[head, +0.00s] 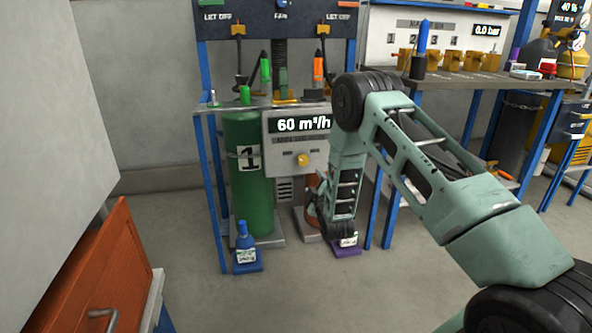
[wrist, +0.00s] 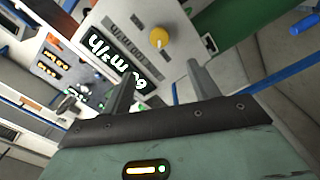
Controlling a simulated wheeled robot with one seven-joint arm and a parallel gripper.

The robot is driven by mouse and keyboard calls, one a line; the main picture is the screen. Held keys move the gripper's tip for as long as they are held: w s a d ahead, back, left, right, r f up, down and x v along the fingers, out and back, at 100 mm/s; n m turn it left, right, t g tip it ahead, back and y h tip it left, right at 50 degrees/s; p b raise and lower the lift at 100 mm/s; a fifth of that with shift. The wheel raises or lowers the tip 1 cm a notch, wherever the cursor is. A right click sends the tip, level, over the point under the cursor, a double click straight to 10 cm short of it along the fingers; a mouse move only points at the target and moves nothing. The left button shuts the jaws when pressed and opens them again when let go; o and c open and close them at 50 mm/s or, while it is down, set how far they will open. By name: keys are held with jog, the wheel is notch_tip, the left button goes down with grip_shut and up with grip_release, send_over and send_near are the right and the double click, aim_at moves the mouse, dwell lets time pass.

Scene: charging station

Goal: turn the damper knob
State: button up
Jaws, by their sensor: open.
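The damper knob is the yellow round knob (head: 303,159) on the light grey panel (head: 278,143), below the display (head: 303,124) reading 60 m³/h. The knob also shows in the wrist view (wrist: 158,37), beyond my fingertips and apart from them. My gripper (wrist: 160,72) is open, with nothing between its two fingers. In the head view my gripper (head: 317,198) hangs below and right of the knob, partly hidden by my own arm. The panel's right side is hidden behind my arm.
A green cylinder marked 1 (head: 250,185) stands left of the panel. Blue frame legs (head: 215,190) flank the station. An orange cabinet (head: 95,270) is at front left. The floor between is clear.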

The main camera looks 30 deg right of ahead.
aim_at(302, 161)
jog(key=b+x, duration=0.4)
jog(key=x, duration=1.1)
jog(key=shift+w+f, duration=0.15)
jog(key=shift+w+d, duration=0.25)
jog(key=shift+w, duration=0.45)
jog(key=c, duration=1)
